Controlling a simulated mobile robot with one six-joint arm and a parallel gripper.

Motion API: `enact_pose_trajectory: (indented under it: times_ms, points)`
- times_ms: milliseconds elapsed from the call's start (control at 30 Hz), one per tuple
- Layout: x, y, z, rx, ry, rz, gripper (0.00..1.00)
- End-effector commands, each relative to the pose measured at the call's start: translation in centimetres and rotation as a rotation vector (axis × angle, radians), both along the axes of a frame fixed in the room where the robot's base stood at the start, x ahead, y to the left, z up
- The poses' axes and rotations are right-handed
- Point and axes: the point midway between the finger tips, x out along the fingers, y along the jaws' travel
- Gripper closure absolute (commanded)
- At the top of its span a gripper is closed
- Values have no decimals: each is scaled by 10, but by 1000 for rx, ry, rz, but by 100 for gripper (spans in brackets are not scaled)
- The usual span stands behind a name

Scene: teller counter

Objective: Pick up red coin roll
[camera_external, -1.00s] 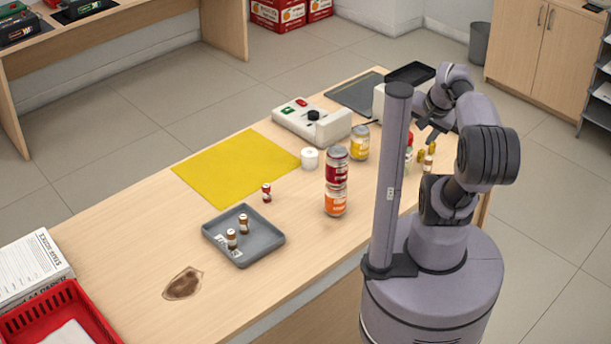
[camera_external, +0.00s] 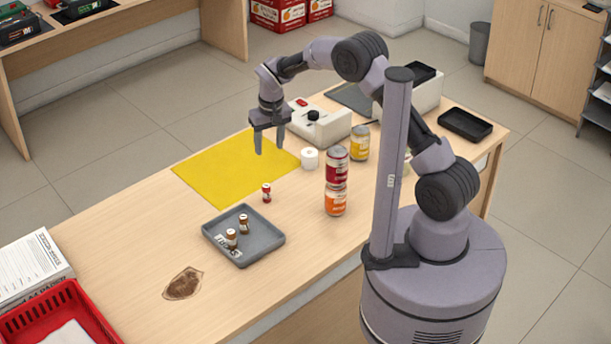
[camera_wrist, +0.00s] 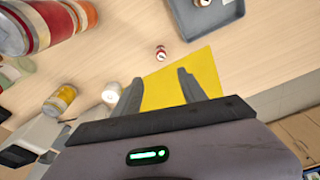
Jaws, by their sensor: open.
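The red coin roll (camera_external: 266,192) stands upright on the counter between the yellow mat and the grey tray. In the wrist view the red coin roll (camera_wrist: 161,52) shows beyond my fingertips, small and seen from above. My gripper (camera_external: 271,148) is open and empty, in the air above the yellow mat (camera_external: 215,172), behind and above the red coin roll. In the wrist view both fingers of my gripper (camera_wrist: 159,80) are spread apart, with the yellow mat (camera_wrist: 160,90) behind them. Nothing is between the fingers.
A grey tray (camera_external: 262,251) holds two brown coin rolls (camera_external: 231,239). Two stacked cans (camera_external: 336,183) stand right of the red roll, near a yellow can (camera_external: 360,143) and a white roll (camera_external: 309,158). A brown stain (camera_external: 183,283) marks the front counter. A red basket (camera_external: 75,305) sits at lower left.

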Motion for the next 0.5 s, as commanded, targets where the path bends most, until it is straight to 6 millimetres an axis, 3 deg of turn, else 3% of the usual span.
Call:
enact_pose_trajectory:
  times_ms: [300, 500]
  points:
    - [7, 11, -87, -8, 4, 13, 51]
    - [13, 14, -125, -7, 2, 11, 51]
